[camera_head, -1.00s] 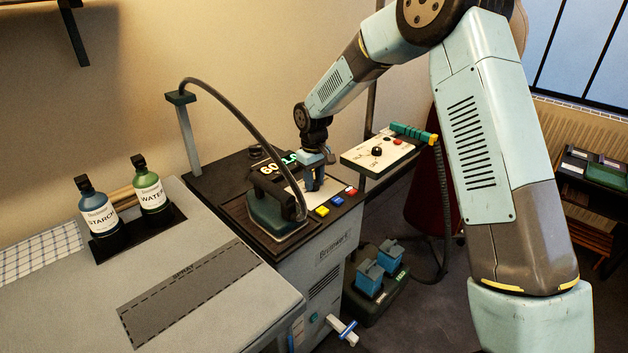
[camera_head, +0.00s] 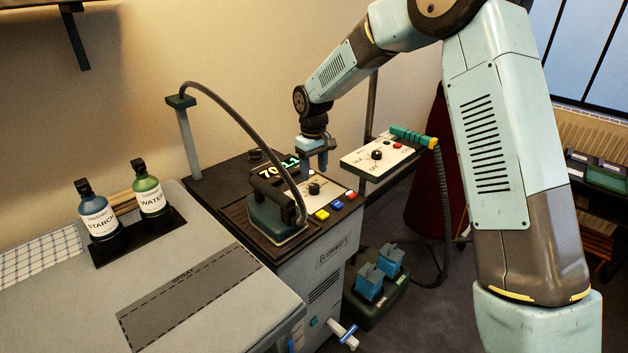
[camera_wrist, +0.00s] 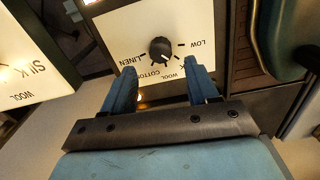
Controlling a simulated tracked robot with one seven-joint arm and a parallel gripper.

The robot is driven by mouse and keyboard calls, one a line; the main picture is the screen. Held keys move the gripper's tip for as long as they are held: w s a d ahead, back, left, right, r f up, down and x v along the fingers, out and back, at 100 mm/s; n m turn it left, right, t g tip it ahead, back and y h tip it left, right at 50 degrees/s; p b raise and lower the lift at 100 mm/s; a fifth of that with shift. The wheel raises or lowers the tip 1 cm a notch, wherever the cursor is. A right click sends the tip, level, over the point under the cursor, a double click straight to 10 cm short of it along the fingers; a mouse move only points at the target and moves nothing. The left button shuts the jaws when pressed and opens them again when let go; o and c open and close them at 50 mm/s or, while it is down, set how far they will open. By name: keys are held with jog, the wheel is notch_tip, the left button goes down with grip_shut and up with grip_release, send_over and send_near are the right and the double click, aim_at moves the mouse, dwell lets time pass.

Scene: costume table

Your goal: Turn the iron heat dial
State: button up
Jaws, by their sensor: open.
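The heat dial is a black knob (camera_head: 314,188) on a white panel on the dark top of the ironing unit. In the wrist view the knob (camera_wrist: 160,50) stands upright inside a ring of marks lettered LOW, WOOL, COTTON and LINEN. My gripper (camera_head: 314,163) is above the panel with its blue fingers pointing down. The iron (camera_head: 276,213) stands left of the panel.
A second white dial panel (camera_head: 358,162) with a teal-handled tool (camera_head: 410,136) stands to the right. Blue, yellow and red buttons (camera_head: 337,205) line the unit's front edge. A hose (camera_head: 262,122) arches over the iron. Starch (camera_head: 98,214) and water (camera_head: 151,193) bottles stand left.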

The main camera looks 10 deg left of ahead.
aim_at(314, 185)
notch_tip(314, 185, up, 8)
dwell(0.4)
jog(key=shift+r, duration=0.1)
jog(key=s+d+r+m+t, duration=0.1)
jog(key=s+d+r+m, duration=0.1)
jog(key=s+d+r, duration=0.7)
jog(key=s+d+r+m+t, duration=0.2)
jog(key=s+d+r, duration=0.35)
jog(key=d, duration=0.55)
jog(key=s+d+m+t, duration=0.1)
jog(key=s+d+m, duration=0.1)
jog(key=s+d, duration=0.4)
jog(key=s+d+m+t, duration=0.1)
jog(key=s+d+m, duration=0.2)
jog(key=s+d, duration=0.4)
jog(key=s, duration=0.7)
jog(key=shift+s+f, duration=0.2)
jog(key=shift+s, duration=0.15)
